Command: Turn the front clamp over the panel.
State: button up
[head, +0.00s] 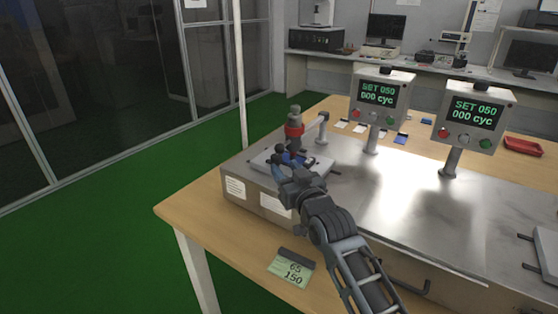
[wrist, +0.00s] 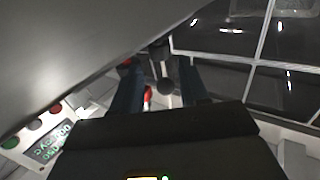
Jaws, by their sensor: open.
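My gripper (head: 284,158) is at the near left corner of the metal test bench, over the plate of the left station (head: 258,162). In the wrist view its two blue fingers (wrist: 158,72) are apart. A dark round knob (wrist: 165,88) on a thin stem and a small red piece (wrist: 148,93) show between or just beyond them; I cannot tell whether either finger touches them. They may belong to the front clamp. In the head view my gripper and arm hide most of the clamp and panel area. A red and grey upright press head (head: 294,126) stands just behind my gripper.
Two display boxes (head: 379,95) (head: 472,114) stand on posts to the right, both reading SET 050, 000 cyc. A card (head: 291,268) reading 65 and 150 lies on the wooden table's front edge. A red tray (head: 522,146) is far right. The bench's middle is clear.

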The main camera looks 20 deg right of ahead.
aim_at(279, 161)
jog(key=shift+w+a, duration=0.1)
jog(key=shift+w, duration=2.25)
jog(key=c, duration=0.8)
jog(key=shift+o, duration=0.2)
